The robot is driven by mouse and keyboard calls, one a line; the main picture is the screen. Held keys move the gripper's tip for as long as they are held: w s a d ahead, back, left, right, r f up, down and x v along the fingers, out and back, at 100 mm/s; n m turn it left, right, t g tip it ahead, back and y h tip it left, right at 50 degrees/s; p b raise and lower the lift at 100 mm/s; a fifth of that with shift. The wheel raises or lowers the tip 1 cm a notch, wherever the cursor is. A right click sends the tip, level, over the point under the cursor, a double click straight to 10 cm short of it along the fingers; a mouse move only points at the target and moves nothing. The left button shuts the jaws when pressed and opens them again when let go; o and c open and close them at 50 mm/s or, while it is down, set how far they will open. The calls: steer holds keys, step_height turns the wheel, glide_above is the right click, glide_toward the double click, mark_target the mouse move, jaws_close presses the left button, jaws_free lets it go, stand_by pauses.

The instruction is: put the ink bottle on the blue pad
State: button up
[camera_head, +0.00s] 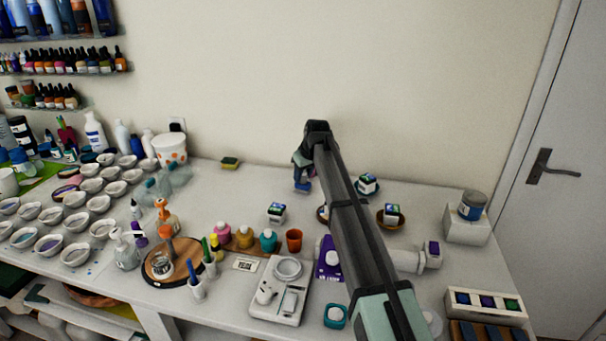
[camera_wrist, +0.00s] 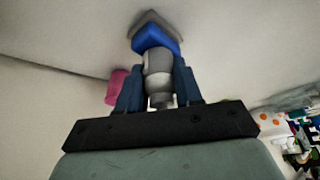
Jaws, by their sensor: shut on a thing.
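My gripper (camera_head: 302,170) is over the back middle of the table, left of my arm. In the wrist view my gripper (camera_wrist: 158,88) is shut on a small grey bottle (camera_wrist: 158,64), which I take to be the ink bottle. A blue block-like shape (camera_wrist: 155,36), likely the blue pad, shows directly beyond the bottle's far end, with a grey diamond-shaped edge behind it. Blue also shows just under my gripper in the head view (camera_head: 302,188). I cannot tell whether bottle and blue shape touch. In the head view my gripper mostly hides the bottle.
A pink object (camera_wrist: 117,86) stands left of the fingers in the wrist view. Small label-topped items (camera_head: 276,211) and a brown bowl (camera_head: 390,217) stand nearby. A spotted white pot (camera_head: 170,148) and a sponge (camera_head: 230,163) are left.

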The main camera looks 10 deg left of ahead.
steer(key=o, duration=1)
steer(key=shift+f, duration=0.1)
steer(key=v, duration=1.2)
